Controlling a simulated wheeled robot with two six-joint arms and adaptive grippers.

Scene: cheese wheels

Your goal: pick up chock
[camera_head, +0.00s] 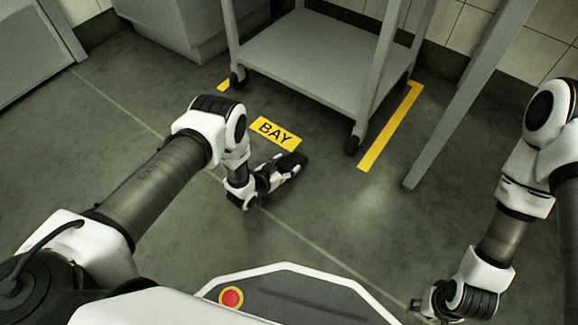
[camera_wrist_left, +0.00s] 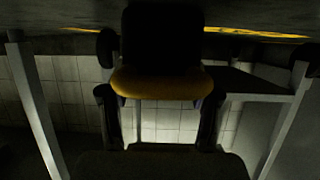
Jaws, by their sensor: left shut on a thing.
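The chock (camera_head: 292,160) is a dark block at the tip of my left gripper (camera_head: 282,178), low over or on the floor in front of the cart; I cannot tell whether it touches the floor. In the left wrist view the chock (camera_wrist_left: 162,42) is black with a dull yellow end, and it sits between the two fingers of the left gripper (camera_wrist_left: 160,96), which is shut on it. My right gripper (camera_head: 424,308) is at the lower right, partly hidden by its own wrist; its jaws are too small to read.
A grey wheeled cart (camera_head: 310,50) stands just behind the chock, its casters near yellow floor tape (camera_head: 390,125). A yellow BAY label (camera_head: 275,133) lies on the floor beside the gripper. A slanting grey post (camera_head: 470,90) stands at right. Floor between my arms is clear.

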